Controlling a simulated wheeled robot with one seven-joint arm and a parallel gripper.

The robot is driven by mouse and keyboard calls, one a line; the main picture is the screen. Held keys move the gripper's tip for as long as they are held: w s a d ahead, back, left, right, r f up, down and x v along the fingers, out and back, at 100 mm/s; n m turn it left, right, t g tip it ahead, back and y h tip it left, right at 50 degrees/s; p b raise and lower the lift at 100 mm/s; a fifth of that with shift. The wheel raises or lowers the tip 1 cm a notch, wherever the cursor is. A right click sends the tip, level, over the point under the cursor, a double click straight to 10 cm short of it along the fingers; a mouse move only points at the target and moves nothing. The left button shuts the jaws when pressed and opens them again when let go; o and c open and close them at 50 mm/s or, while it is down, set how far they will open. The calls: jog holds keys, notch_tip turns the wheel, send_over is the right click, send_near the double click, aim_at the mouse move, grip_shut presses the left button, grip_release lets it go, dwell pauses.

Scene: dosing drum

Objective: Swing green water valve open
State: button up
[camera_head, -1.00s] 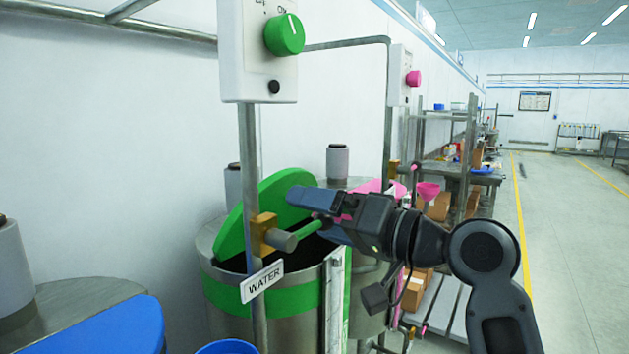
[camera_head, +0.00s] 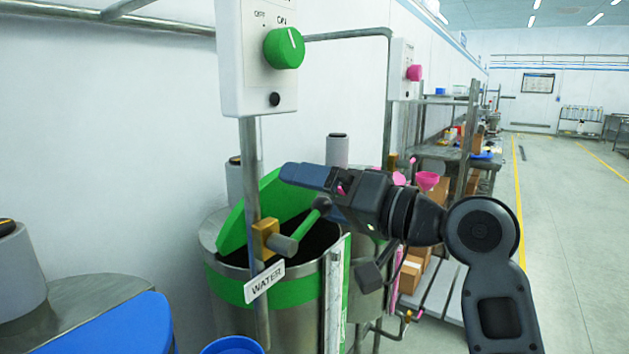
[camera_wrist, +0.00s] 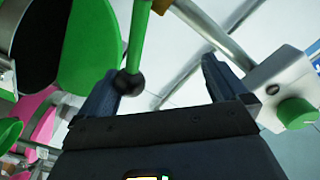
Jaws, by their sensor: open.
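The water valve has a brass body (camera_head: 266,239) on a vertical pipe and a green lever handle (camera_head: 308,222) that angles up and to the right. The lever's black ball end shows in the wrist view (camera_wrist: 129,82), near the inner side of the left finger. My gripper (camera_head: 312,187) is at the lever's outer end, its fingers pointing left. In the wrist view my gripper (camera_wrist: 166,85) is open, with the lever between the fingers' sides but nearer the left one. I cannot tell whether they touch. The white WATER label (camera_head: 265,282) hangs below the valve.
A steel drum with a green band (camera_head: 235,287) and a raised green lid (camera_head: 236,229) stands behind the valve. A control box (camera_head: 256,80) with a green knob (camera_head: 284,48) is above. A blue lid (camera_head: 110,330) is at lower left. The floor at right is clear.

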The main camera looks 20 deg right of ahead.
jog(key=shift+s+a+r+p, duration=0.2)
jog(key=shift+a+r+p, duration=0.05)
jog(key=shift+r+p, duration=0.25)
jog(key=shift+s+a+r+p, duration=0.2)
jog(key=shift+a+r+p, duration=0.05)
jog(key=shift+r+p, duration=0.2)
jog(key=shift+a, duration=0.1)
jog(key=shift+s+a, duration=0.1)
jog(key=shift+s+a+r+p, duration=0.35)
jog(key=shift+a+r+p, duration=0.15)
jog(key=shift+p, duration=0.25)
jog(key=shift+s+a+r+p, duration=0.25)
jog(key=shift+s+a+p, duration=0.1)
jog(key=shift+a, duration=0.1)
jog(key=shift+s+a+r+p, duration=0.2)
jog(key=shift+s+a+p, duration=0.15)
jog(key=shift+a, duration=0.1)
jog(key=shift+s+a, duration=0.8)
jog(key=shift+a, duration=0.3)
jog(key=shift+w+d+f+b, duration=0.3)
jog(key=shift+d+f+b, duration=0.1)
jog(key=shift+d+f, duration=0.05)
